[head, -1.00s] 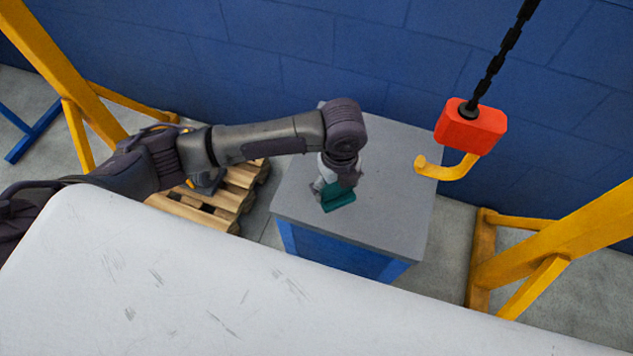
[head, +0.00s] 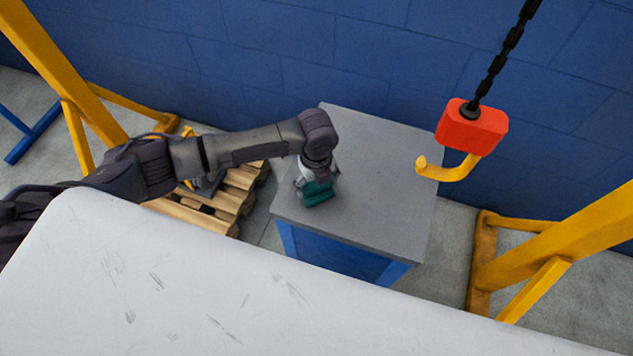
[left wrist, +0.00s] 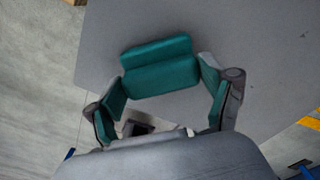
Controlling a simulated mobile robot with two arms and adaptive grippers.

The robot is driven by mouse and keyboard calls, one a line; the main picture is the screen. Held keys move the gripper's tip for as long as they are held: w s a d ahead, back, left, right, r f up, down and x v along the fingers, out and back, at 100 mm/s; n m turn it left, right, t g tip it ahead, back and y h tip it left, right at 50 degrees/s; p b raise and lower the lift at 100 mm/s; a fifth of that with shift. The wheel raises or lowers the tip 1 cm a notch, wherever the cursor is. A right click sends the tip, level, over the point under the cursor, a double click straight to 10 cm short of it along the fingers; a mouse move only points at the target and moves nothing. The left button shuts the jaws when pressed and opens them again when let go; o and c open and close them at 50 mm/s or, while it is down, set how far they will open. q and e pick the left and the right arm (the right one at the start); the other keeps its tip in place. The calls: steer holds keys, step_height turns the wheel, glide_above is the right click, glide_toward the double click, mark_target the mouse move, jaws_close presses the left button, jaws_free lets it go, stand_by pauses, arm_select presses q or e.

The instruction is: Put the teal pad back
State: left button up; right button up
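The teal pad (head: 319,198) is a small block with a raised ridge, over the left front part of the grey-topped cabinet (head: 385,190). My left gripper (head: 315,186) points down at it. In the left wrist view the pad (left wrist: 160,78) spans the gap between the fingertips of my left gripper (left wrist: 162,72), one finger at each end. The fingers, with teal inner faces, are well apart but appear closed on the pad's ends. Whether the pad touches the cabinet top or hangs just above it, I cannot tell. My right gripper is not in view.
A large white panel (head: 200,275) fills the foreground. A red block with a yellow hook (head: 472,128) hangs from a chain at right. Yellow stands (head: 545,250) flank the scene. A wooden pallet (head: 225,200) lies left of the cabinet. The cabinet top's right side is clear.

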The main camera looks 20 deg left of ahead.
mark_target(317, 185)
arm_select(q)
steer(key=shift+o, duration=1.2)
step_height(317, 185, up, 12)
steer(key=shift+p, duration=0.45)
steer(key=shift+d, duration=0.1)
